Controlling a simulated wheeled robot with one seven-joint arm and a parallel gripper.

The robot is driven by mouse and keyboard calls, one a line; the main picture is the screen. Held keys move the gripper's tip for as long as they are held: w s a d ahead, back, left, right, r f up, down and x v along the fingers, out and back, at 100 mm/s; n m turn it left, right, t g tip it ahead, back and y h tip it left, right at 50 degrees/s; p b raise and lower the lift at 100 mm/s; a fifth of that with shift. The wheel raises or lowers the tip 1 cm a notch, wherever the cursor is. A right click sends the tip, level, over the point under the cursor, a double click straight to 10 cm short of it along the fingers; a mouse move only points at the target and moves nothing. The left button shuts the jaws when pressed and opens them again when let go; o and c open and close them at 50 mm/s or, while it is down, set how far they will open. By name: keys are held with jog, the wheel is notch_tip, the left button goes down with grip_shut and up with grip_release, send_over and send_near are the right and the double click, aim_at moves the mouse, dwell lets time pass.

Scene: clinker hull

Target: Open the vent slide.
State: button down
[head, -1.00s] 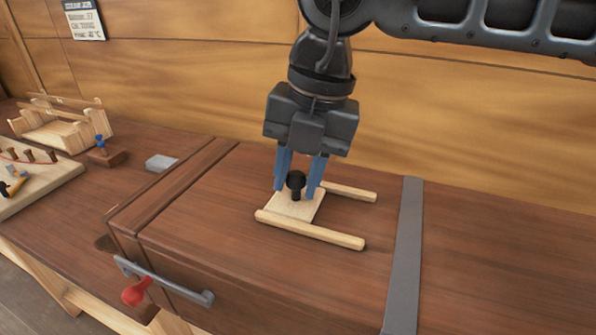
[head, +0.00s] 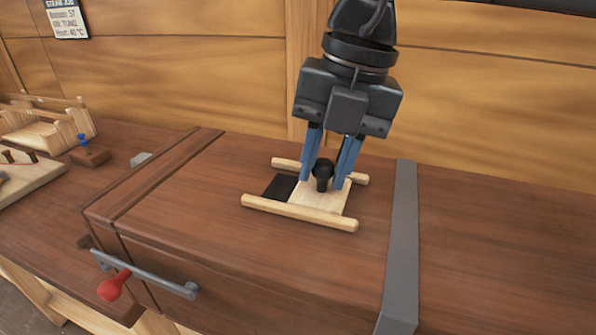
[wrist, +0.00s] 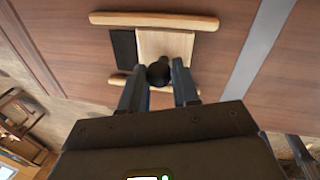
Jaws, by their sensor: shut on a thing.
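The vent slide is a pale wooden plate (head: 335,198) with a black knob (head: 322,172), lying between two wooden rails on top of the brown wooden box (head: 230,190). A dark opening (head: 279,187) shows at the left of the plate, between the rails. My gripper (head: 333,180) is shut on the black knob, with its blue fingers on either side of it. In the wrist view the knob (wrist: 158,74) sits between the fingers, and the plate (wrist: 165,48) lies to the right of the dark opening (wrist: 123,48).
A grey metal strap (head: 400,240) crosses the box right of the rails. A bar latch with a red knob (head: 115,286) is on the box's front left. A small block with a blue peg (head: 88,153) and wooden racks stand at the left on the bench.

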aim_at(344, 195)
jog(key=shift+s+d, duration=0.15)
jog(key=shift+d, duration=0.3)
jog(key=c, duration=0.8)
grip_release()
jog(key=shift+s+d+r+b, duration=0.1)
jog(key=shift+d+r+b, duration=0.15)
jog(key=shift+r, duration=1.05)
jog(key=shift+d+r+b, duration=0.2)
jog(key=shift+d+r, duration=0.05)
jog(key=shift+r, duration=1.05)
jog(key=shift+s+d+r+b, duration=0.1)
jog(key=shift+d+r+b, duration=0.15)
jog(key=shift+r, duration=1.05)
